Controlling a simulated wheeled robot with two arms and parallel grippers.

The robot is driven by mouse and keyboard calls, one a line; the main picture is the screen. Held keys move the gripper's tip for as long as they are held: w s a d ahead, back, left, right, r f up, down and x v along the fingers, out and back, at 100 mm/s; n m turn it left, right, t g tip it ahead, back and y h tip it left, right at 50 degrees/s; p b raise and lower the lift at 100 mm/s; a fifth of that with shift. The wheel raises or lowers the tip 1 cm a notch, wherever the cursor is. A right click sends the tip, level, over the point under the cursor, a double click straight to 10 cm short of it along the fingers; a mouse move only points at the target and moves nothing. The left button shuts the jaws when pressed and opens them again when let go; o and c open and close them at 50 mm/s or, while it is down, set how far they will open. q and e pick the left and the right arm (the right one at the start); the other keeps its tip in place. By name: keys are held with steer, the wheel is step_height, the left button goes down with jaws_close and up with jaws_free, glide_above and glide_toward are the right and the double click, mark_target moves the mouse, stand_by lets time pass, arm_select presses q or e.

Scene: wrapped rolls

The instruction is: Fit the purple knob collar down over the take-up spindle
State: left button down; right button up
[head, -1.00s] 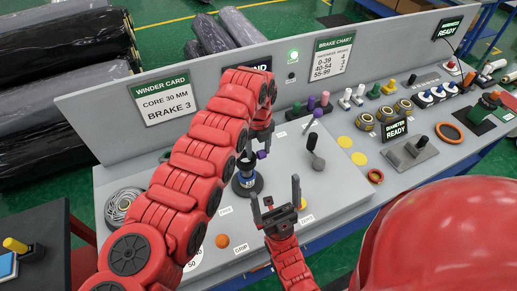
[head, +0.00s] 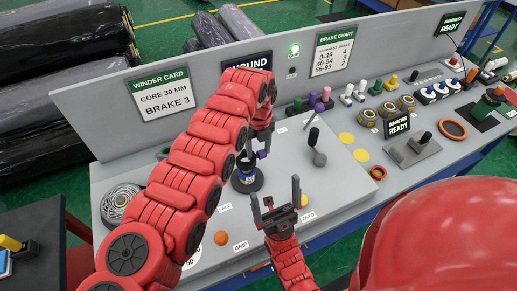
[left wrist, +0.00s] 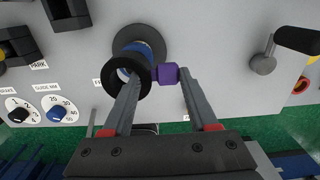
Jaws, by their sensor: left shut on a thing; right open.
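The purple knob collar is a black ring (left wrist: 142,91) with a purple knob (left wrist: 165,74) on its side. It also shows in the head view, where its purple knob (head: 262,154) is beside the fingertips. My left gripper (head: 262,138) is shut on the collar, with the knob between its fingers (left wrist: 158,88). The take-up spindle (head: 247,175), with a blue band and a dark round base, stands under the ring. The ring overlaps the spindle's top; I cannot tell how far it is around it. My right gripper (head: 281,199) is open and empty, in front of the spindle.
A black-handled lever (head: 315,143) stands right of the spindle. A wire coil (head: 119,203) lies at the panel's left. Several coloured pegs (head: 319,103) stand along the back, below the upright sign board (head: 210,90). An orange button (head: 221,238) is at the front.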

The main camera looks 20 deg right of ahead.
arm_select(q)
steer(key=shift+b, duration=0.4)
stand_by(0.5)
steer(key=shift+b, duration=0.75)
stand_by(0.4)
steer(key=shift+b, duration=0.55)
steer(key=shift+f+b, duration=1.1)
steer(key=shift+f, duration=0.25)
steer(key=shift+c, duration=0.5)
jaws_free()
